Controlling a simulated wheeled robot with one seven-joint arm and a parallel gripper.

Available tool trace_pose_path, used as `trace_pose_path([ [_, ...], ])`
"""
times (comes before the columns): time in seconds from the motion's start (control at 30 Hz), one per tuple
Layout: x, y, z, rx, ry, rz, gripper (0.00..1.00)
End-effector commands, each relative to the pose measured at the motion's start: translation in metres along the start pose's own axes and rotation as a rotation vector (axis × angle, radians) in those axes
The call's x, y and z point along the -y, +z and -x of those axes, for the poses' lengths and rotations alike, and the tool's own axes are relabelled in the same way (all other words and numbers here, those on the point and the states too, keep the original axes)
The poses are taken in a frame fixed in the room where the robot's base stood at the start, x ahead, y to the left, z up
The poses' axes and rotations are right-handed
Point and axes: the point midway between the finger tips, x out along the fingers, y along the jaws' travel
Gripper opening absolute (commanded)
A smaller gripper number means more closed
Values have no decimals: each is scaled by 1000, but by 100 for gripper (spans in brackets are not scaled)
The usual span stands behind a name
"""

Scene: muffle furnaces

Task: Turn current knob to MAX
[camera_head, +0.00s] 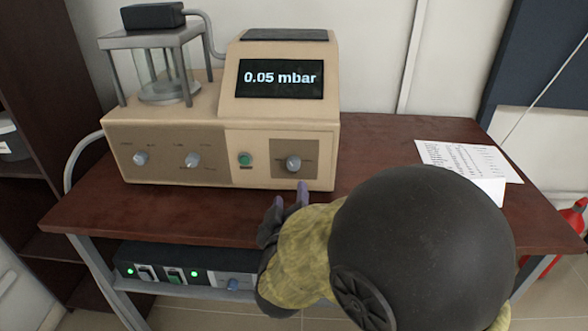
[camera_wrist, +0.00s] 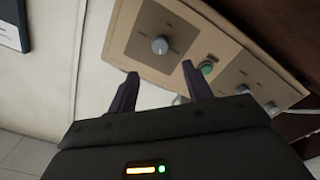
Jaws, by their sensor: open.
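The beige instrument (camera_head: 265,139) stands on the table and its display reads 0.05 mbar. Its front has a grey knob on the right panel (camera_head: 293,163), also in the wrist view (camera_wrist: 159,45), and two knobs on the left panel, the middle one (camera_head: 192,160) and the far left one (camera_head: 140,158). The labels are too small to read, so I cannot tell which is the current knob. My gripper (camera_head: 290,194) is open and empty, below and in front of the right knob. In the wrist view its purple fingertips (camera_wrist: 160,70) are apart, with the knob beyond the gap, untouched.
A green button (camera_head: 244,159) sits left of the right knob. A glass chamber (camera_head: 161,85) stands on the instrument's left. A paper sheet (camera_head: 470,161) lies on the brown table (camera_head: 385,140). A black switch box (camera_head: 200,262) with green lights is below. My arm covers the table's front right.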

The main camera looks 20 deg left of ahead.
Motion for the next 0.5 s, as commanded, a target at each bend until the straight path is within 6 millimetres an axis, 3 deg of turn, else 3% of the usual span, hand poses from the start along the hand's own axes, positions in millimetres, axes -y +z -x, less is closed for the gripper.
trace_pose_path([
  [0.5, 0, 1, -91, 0, 2, 1, 50],
])
